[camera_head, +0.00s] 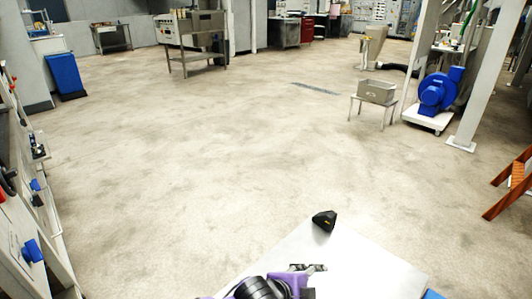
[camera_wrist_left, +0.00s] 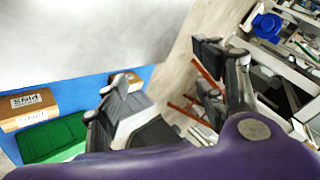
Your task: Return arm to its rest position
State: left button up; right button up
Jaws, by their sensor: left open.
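My left arm's purple and black part (camera_head: 268,288) shows at the bottom of the head view, over a pale flat panel (camera_head: 350,265). A grey and black finger-like piece lies beside it. In the left wrist view my left gripper (camera_wrist_left: 163,63) has its two dark fingers spread wide apart, with nothing between them. A pale surface (camera_wrist_left: 75,40) fills the upper left there. My right gripper is in neither view.
Small brown labelled boxes (camera_wrist_left: 27,108) and a green box (camera_wrist_left: 52,138) sit by a blue surface. A black object (camera_head: 324,220) stands at the panel's far corner. Panelled equipment (camera_head: 30,235) lines the left, an orange ladder (camera_head: 510,185) the right. The floor ahead is open.

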pick_arm(q)
jog(key=s+a+r+n+t+y+p, duration=0.1)
jog(key=s+a+r+n+y+p, duration=0.1)
jog(key=s+a+r+n+p, duration=0.3)
jog(key=s+a+r+n+y+p, duration=0.2)
jog(key=s+a+r+n+p, duration=0.3)
jog(key=s+a+p, duration=0.8)
jog(key=s+a+r+n+t+y+p, duration=0.1)
jog(key=s+a+r+n+y+p, duration=0.2)
jog(key=s+a+n+p, duration=0.6)
jog(key=s+a+r+n, duration=0.1)
jog(key=s+a, duration=0.3)
jog(key=s, duration=0.5)
jog(key=shift+s+a+r+t+p, duration=0.15)
jog(key=shift+s+r+t+p, duration=0.2)
jog(key=shift+r, duration=0.55)
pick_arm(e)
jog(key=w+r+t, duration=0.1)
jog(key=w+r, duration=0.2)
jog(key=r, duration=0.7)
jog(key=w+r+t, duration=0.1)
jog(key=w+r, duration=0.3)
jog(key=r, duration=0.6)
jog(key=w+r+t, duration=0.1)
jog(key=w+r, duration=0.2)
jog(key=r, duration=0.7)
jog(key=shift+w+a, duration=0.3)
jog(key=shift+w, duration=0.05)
pick_arm(q)
jog(key=shift+w, duration=0.1)
